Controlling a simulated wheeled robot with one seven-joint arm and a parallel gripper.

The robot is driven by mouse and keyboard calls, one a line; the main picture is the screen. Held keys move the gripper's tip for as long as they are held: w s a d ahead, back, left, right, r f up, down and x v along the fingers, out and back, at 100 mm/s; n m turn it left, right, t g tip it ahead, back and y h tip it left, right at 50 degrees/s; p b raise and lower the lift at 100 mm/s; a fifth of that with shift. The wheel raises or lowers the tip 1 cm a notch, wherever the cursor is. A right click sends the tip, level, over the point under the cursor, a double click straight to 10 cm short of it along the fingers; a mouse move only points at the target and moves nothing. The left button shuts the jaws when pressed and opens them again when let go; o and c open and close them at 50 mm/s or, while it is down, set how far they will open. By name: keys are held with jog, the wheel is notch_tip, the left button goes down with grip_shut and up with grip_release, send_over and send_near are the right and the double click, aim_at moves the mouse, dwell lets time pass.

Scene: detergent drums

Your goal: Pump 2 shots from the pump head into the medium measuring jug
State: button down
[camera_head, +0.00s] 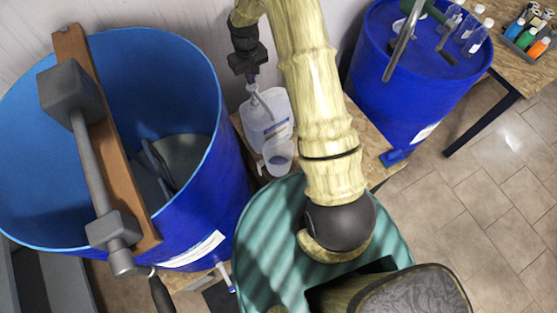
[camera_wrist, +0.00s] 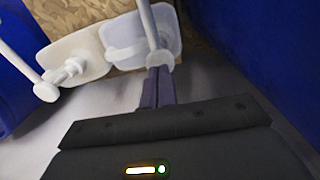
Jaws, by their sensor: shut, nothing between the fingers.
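In the head view a translucent measuring jug (camera_head: 278,157) stands on the low board, close in front of a white canister (camera_head: 268,122) with a label. The pump head (camera_head: 252,88) rises at the canister's far left. My gripper (camera_head: 252,74) points down just above it, shut and empty. In the wrist view the shut fingertips (camera_wrist: 157,88) are close to a white round-ended pump head (camera_wrist: 160,62), whose long spout runs away from me. Whether they touch I cannot tell. The jug's fill is not clear.
A large open blue drum (camera_head: 220,165) stands left, with a brown plank and grey fittings across its rim. A closed blue drum (camera_head: 415,90) stands right, with bottles on top. Open tiled floor (camera_head: 480,200) lies right.

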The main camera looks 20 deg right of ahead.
aim_at(253, 88)
jog(key=shift+f+b, duration=1.9)
jog(key=shift+f, duration=1)
jog(key=shift+r, duration=0.1)
jog(key=shift+r+p, duration=1.9)
jog(key=shift+r, duration=0.9)
notch_tip(253, 88, up, 6)
jog(key=p, duration=0.4)
